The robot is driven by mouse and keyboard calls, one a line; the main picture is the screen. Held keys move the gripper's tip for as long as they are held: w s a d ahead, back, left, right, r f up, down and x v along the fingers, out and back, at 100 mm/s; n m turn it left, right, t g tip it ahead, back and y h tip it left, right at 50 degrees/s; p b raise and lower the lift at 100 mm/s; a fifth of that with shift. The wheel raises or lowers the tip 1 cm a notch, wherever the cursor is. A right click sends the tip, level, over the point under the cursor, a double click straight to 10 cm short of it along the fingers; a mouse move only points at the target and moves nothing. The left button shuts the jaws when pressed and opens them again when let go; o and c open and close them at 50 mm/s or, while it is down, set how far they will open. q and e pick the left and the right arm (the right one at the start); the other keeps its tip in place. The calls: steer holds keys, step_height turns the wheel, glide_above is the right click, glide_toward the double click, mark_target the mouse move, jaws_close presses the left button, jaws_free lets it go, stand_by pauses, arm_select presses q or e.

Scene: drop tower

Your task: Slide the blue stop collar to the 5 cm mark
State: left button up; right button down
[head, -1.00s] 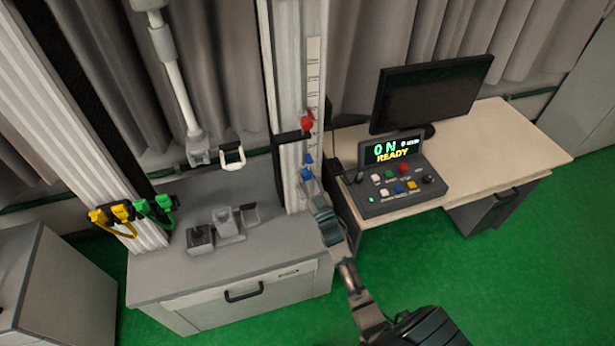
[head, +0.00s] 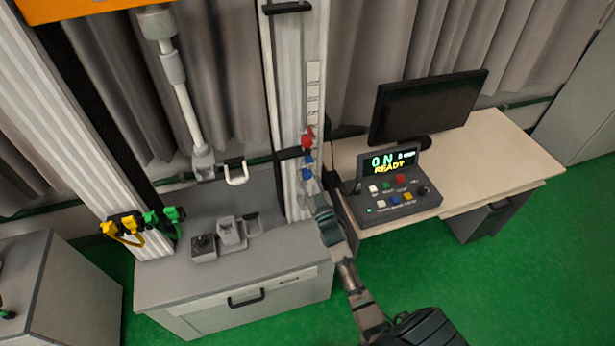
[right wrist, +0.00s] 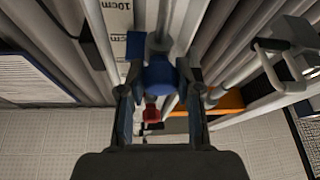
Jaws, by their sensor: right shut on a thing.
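The blue stop collar (head: 307,173) sits low on the drop tower's white column (head: 287,110), below a red part (head: 307,140) on the same line. My right gripper (head: 311,188) reaches up to it from below right and is shut on it. In the right wrist view the collar's blue knob (right wrist: 160,75) lies between the two fingers, and the red part (right wrist: 151,114) shows beyond it. A white scale strip (head: 313,90) runs along the column; the wrist view shows its "10cm" label (right wrist: 125,12). The 5 cm mark cannot be read. My left gripper is not in view.
A control box (head: 400,185) reading "ON READY" stands on the desk (head: 490,150) to the right, before a monitor (head: 430,105). A white handle (head: 236,174) hangs left of the column.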

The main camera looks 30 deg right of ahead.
steer(key=c, duration=0.8)
jaws_free()
steer(key=shift+o, duration=0.2)
steer(key=shift+f, duration=0.1)
steer(key=v, duration=1.2)
steer(key=shift+d+f, duration=0.1)
